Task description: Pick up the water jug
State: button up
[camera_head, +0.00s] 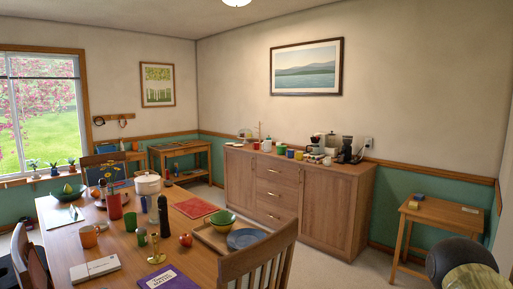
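No object can be told for sure as the water jug at this size. On the dining table (190,238), a white lidded vessel (147,184) stands near the far end. My gripper does not show in the head view.
A chair (262,262) stands at the table's right side. Bowls, mugs and a candlestick (157,250) crowd the table. A wooden sideboard (328,212) along the wall holds a coffee maker and cups. A small side table (447,217) stands right; floor before the sideboard looks clear.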

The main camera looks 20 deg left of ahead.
aim_at(267, 143)
jog(key=z, duration=0.3)
jog(key=i, duration=5.65)
jog(key=u, duration=2.45)
jog(key=i, duration=0.65)
jog(key=u, duration=0.05)
